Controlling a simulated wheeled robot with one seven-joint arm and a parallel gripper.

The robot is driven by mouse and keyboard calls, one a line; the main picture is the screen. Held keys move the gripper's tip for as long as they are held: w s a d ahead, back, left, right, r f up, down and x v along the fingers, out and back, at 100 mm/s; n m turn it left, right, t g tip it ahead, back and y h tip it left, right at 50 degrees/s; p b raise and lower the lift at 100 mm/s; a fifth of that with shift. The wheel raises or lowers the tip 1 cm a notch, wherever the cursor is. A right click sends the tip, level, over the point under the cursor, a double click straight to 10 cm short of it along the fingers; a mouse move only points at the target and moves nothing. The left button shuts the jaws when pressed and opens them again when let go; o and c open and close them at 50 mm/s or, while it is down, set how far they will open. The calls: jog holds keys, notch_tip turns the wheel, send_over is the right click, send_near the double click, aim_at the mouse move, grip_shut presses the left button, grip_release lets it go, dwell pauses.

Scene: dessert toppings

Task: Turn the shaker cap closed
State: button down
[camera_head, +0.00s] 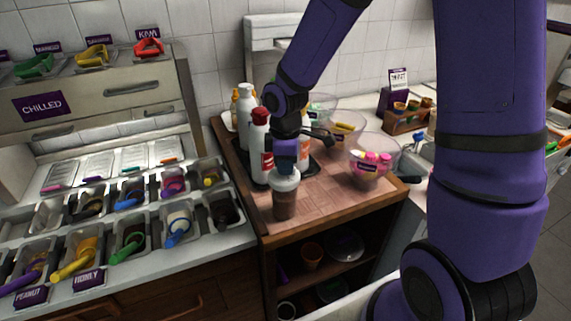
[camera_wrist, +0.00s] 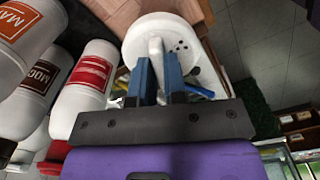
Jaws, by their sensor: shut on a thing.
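The shaker (camera_head: 285,200) stands upright near the front edge of the wooden counter in the head view. It has a clear body with brown contents and a white cap (camera_head: 286,176). In the wrist view the round white cap (camera_wrist: 165,40) fills the top middle, with small dark holes on its right side and a raised white ridge across it. My gripper (camera_head: 285,163) is above the shaker, pointing down. In the wrist view its blue fingers (camera_wrist: 158,80) are on either side of the ridge, shut on it. The shaker's body is hidden below the cap in the wrist view.
A white bottle with a red label (camera_head: 261,150) stands just left behind the shaker, with more bottles behind. A clear bowl with pink and yellow pieces (camera_head: 372,162) is at the right. Topping bins (camera_head: 128,205) fill the left counter. Bare wood (camera_head: 330,195) lies right of the shaker.

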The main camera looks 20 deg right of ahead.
jog(key=m, duration=0.3)
jog(key=shift+a+m, duration=0.1)
jog(key=shift+m, duration=0.3)
jog(key=shift+s+m, duration=0.1)
jog(key=shift+m, duration=2.1)
jog(key=c, duration=1.2)
grip_release()
jog(key=shift+o, duration=0.2)
jog(key=shift+r, duration=0.1)
notch_tip(320, 180, up, 11)
jog(key=shift+f, duration=0.2)
